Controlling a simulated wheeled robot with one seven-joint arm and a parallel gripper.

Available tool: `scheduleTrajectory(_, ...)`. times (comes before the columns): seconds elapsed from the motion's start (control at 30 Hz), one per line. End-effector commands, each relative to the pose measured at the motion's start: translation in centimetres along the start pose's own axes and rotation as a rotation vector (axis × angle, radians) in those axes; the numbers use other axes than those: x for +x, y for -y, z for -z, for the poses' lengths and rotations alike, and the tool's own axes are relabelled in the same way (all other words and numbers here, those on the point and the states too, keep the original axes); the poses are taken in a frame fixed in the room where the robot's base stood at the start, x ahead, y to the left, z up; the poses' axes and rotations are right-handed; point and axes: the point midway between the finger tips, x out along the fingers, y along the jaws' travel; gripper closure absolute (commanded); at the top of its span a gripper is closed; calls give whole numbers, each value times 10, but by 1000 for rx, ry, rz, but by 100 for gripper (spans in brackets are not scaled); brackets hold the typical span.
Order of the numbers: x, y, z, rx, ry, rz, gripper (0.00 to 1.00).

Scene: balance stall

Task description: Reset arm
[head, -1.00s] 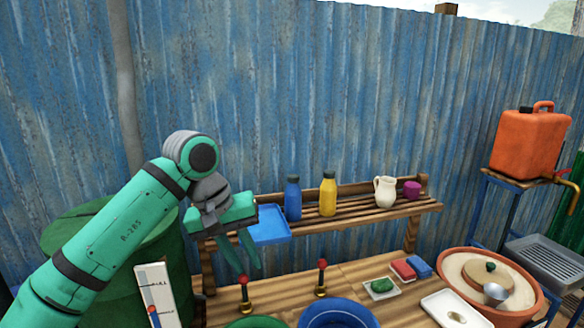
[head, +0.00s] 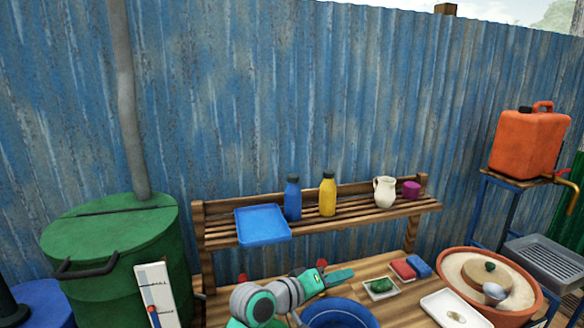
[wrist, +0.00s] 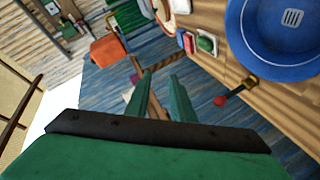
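My gripper (head: 338,277) is low over the wooden counter in the head view, just behind the blue basin (head: 338,315) and left of the tray with the green block. In the wrist view, the two green fingers of my gripper (wrist: 160,92) stand apart with nothing between them. The blue basin also shows in the wrist view (wrist: 245,55), at the upper right. A red-knobbed lever (wrist: 236,92) stands beside it there.
A shelf (head: 350,222) behind holds a blue tray (head: 262,224), blue bottle (head: 292,198), yellow bottle (head: 327,194) and jug (head: 385,192). A green drum (head: 110,230) stands left. A clay bowl (head: 530,308) and orange jerrycan (head: 530,142) are right.

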Motion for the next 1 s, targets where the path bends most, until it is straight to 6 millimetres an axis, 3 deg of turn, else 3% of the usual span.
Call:
scheduleTrajectory(0.2, 20, 15, -32, -48, -151, -68, 78)
scheduleTrajectory(0.47, 24, 45, -74, -94, -333, -68, 78)
scheduleTrajectory(0.77, 6, 88, -141, -121, -512, 23, 78)
scheduleTrajectory(1.0, -26, 122, -207, -102, -617, 154, 78)
